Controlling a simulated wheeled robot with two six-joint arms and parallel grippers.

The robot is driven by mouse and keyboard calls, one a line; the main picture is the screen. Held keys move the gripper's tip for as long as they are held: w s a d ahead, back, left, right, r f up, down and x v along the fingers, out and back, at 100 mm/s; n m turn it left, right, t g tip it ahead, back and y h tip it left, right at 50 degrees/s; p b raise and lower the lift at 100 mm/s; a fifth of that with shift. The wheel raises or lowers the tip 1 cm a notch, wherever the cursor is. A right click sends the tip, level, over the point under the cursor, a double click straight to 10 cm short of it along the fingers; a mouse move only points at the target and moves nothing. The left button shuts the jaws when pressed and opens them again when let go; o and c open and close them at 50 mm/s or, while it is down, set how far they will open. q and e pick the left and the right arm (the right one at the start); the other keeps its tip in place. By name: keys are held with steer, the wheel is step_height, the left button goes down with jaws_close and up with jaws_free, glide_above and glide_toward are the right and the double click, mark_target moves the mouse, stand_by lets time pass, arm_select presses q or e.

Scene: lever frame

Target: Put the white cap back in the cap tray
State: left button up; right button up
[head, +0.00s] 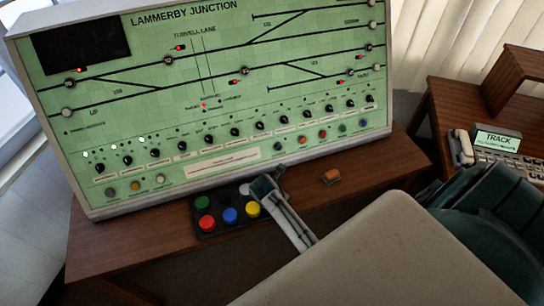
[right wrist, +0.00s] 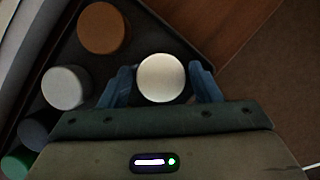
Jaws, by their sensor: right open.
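The white cap (right wrist: 162,77) stands in the right wrist view at the front right corner of the black cap tray (head: 231,230). It looks about as large as the caps beside it; whether it is fully seated I cannot tell. My right gripper (right wrist: 162,94) is open, one blue finger on each side of the cap, with a small gap. In the head view my right gripper (head: 267,184) hides the cap and the tray's right end. The tray also holds a red cap (head: 207,223), a blue cap (head: 230,216) and a yellow cap (head: 253,209). My left gripper is out of view.
The signal panel (head: 230,100) stands close behind. An orange block (head: 331,177) lies right of the tray on the wooden desk (head: 380,165).

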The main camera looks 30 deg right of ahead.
steer(key=b+v, duration=0.1)
steer(key=v, duration=1)
steer(key=shift+r, duration=0.25)
steer(key=shift+a, duration=0.15)
stand_by(1.7)
